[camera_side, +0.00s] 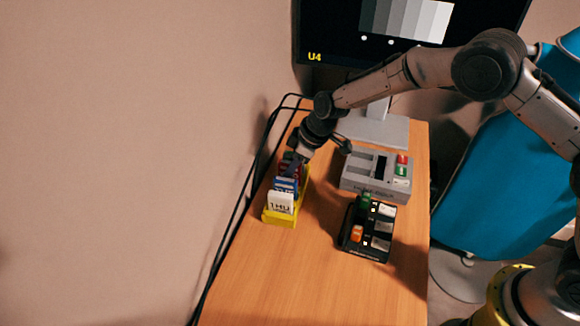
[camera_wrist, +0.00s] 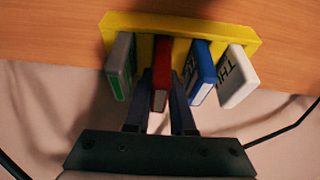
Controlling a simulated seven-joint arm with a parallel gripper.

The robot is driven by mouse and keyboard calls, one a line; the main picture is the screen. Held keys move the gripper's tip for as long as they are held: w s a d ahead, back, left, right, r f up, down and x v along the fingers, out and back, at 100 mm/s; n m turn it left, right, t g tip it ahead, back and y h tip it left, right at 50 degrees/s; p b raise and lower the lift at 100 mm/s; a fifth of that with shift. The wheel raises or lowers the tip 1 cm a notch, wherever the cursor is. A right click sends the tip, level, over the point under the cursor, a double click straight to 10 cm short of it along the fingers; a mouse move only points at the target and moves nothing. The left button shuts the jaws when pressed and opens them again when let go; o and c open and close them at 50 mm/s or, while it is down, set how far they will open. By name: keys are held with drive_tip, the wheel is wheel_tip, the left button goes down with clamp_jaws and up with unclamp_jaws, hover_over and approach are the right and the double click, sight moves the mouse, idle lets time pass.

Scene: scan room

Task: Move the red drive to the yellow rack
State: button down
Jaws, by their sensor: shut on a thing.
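The yellow rack (camera_side: 280,220) stands at the left edge of the desk. The rack also shows at the top of the wrist view (camera_wrist: 150,20). The red drive (camera_wrist: 161,72) is upright in the rack's row, between a grey drive with a green label (camera_wrist: 122,65) and a blue drive (camera_wrist: 201,70). A white drive (camera_wrist: 237,77) is at the row's right end. My gripper (camera_wrist: 162,88) is shut on the red drive, one finger on each side. The fingers fit in the gaps beside the neighbouring drives. I cannot tell how deep the red drive sits.
A grey dock (camera_side: 375,172) holding a red-and-green item (camera_side: 402,167) stands right of the rack. A black dock (camera_side: 367,232) with green, orange and white pieces is in front of it. A monitor (camera_side: 400,25) stands behind, and cables run along the desk's left edge. The front desk is clear.

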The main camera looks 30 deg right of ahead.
drive_tip(key=shift+f, duration=0.5)
drive_tip(key=c, duration=0.5)
unclamp_jaws()
drive_tip(key=shift+r, duration=3.5)
